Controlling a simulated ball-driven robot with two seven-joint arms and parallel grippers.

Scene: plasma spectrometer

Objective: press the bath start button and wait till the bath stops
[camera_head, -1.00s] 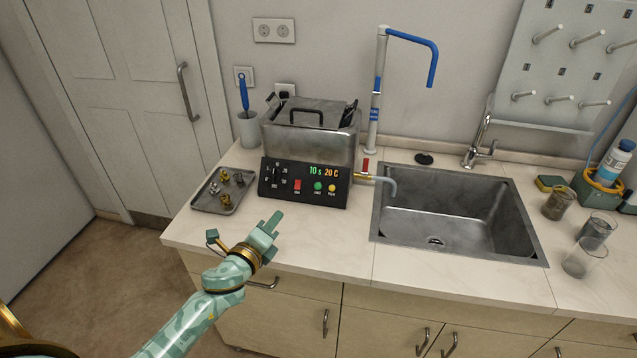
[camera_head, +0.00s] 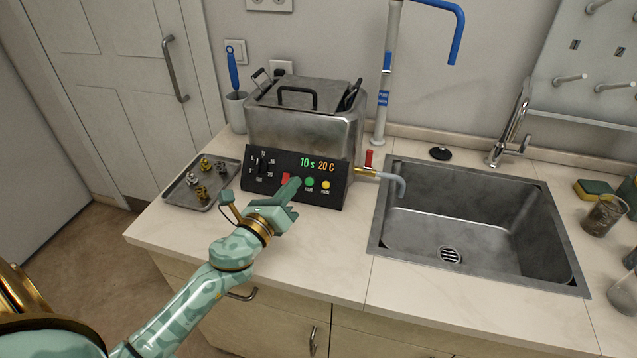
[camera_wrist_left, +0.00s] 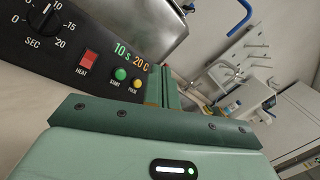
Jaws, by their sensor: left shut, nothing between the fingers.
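The ultrasonic-type bath (camera_head: 305,130) is a steel tank with a lid, standing on the counter behind its black control panel (camera_head: 262,184). The green START button (camera_head: 309,182) is on the panel, and it shows in the left wrist view (camera_wrist_left: 120,73). A yellow button (camera_head: 326,184) is right of it and a red HEAT switch (camera_wrist_left: 88,62) left of it. The display (camera_head: 317,164) reads 10 s and 20 C. My left gripper (camera_head: 292,188) is shut and empty, its tips just in front of the panel, close to the START button; contact cannot be told. My right gripper is out of view.
A metal tray (camera_head: 187,190) with several small brass and steel parts lies left of the panel. A red-handled drain tap (camera_head: 368,160) and a sink (camera_head: 470,225) are to the right. The counter in front of the panel is clear.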

